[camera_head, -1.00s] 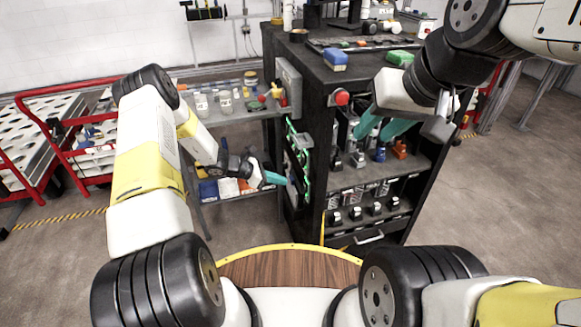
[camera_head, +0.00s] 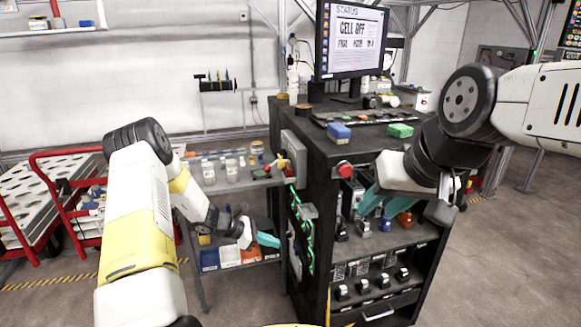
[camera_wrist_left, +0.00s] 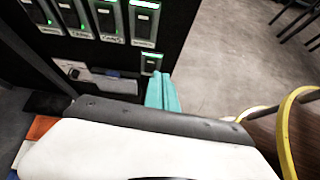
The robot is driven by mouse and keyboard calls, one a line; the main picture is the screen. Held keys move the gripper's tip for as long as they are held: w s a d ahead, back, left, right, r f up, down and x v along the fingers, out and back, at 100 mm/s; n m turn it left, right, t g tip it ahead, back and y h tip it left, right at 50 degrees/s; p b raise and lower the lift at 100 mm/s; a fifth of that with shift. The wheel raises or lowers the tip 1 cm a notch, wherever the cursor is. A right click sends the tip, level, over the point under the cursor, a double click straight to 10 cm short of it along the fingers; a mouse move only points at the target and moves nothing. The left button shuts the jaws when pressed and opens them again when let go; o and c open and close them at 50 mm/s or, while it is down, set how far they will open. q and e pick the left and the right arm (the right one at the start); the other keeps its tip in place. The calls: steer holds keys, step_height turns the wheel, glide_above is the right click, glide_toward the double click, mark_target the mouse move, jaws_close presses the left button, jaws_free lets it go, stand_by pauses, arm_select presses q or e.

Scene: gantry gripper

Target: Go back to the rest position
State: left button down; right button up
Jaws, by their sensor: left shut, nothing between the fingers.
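My left gripper (camera_head: 268,240) has teal fingers closed together with nothing between them. It hangs left of the black cabinet's side, in front of the lower shelf of the grey rack. In the left wrist view its fingers (camera_wrist_left: 162,92) point toward the cabinet's dark side panel, apart from what can be seen there. My right gripper (camera_head: 382,202) is at the cabinet's open front, by the upper shelf. Its teal fingers look spread, and I see nothing held. Its arm comes in from the right and covers part of the cabinet's corner.
The black cabinet (camera_head: 335,152) carries a monitor (camera_head: 352,40), a blue box (camera_head: 339,131) and a green box (camera_head: 400,130). A red button (camera_head: 345,169) sticks out at its corner. Devices with green lights (camera_wrist_left: 145,22) line its side. A red cart (camera_head: 52,200) stands left. Floor on the right is clear.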

arm_select(q)
steer(key=s+r+m+y, duration=0.2)
steer(key=s+r+m, duration=0.4)
steer(key=r, duration=0.7)
steer(key=s+r+m+y, duration=0.2)
steer(key=s+r+m, duration=0.3)
steer(key=r, duration=0.7)
steer(key=s+a+r+m+t+y, duration=0.1)
steer(key=s+r+m, duration=0.4)
steer(key=s, duration=0.5)
steer(key=s+a+r+m+t+y, duration=0.2)
steer(key=s+a+r+m+y, duration=0.1)
steer(key=s+r, duration=0.4)
steer(key=s+a+m, duration=0.1)
steer(key=s+m, duration=0.1)
steer(key=s, duration=0.1)
steer(key=shift+s+a+y, duration=0.25)
steer(key=shift+a+y, duration=0.05)
steer(key=shift+a, duration=0.1)
steer(key=shift+r, duration=0.1)
arm_select(e)
steer(key=shift+d, duration=0.1)
steer(key=shift+c, duration=0.3)
